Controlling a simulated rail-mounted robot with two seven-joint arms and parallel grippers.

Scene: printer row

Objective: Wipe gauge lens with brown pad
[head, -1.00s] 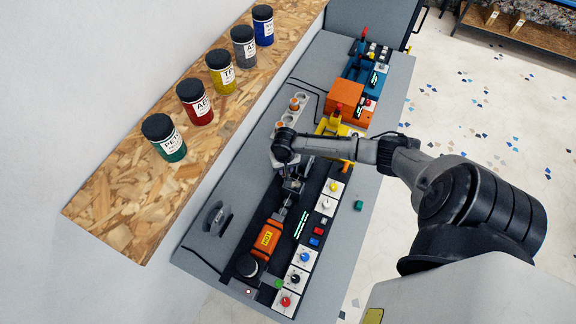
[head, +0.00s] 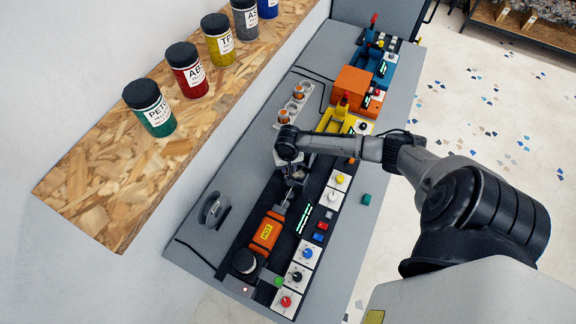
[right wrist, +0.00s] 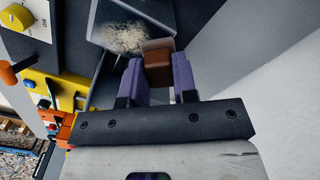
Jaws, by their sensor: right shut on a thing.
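The brown pad (right wrist: 158,66) is a small block between the purple fingers of my right gripper (right wrist: 159,72) in the right wrist view. The gripper is shut on it. A dark, glossy panel, apparently the gauge lens (right wrist: 103,22), lies just beyond the pad and carries a pale, grainy smudge (right wrist: 124,38). The pad overlaps the smudge's right side in the picture; I cannot tell if they touch. In the head view my right gripper (head: 297,178) points down over the bench; the pad and lens are not clear there. My left gripper is not in view.
The orange block marked HOT (head: 265,233) and a row of knobs on white plates (head: 308,254) lie nearer than my gripper. A yellow machine (head: 339,118) and an orange box (head: 353,88) stand beyond it. A chipboard shelf (head: 95,190) with several jars runs along the left.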

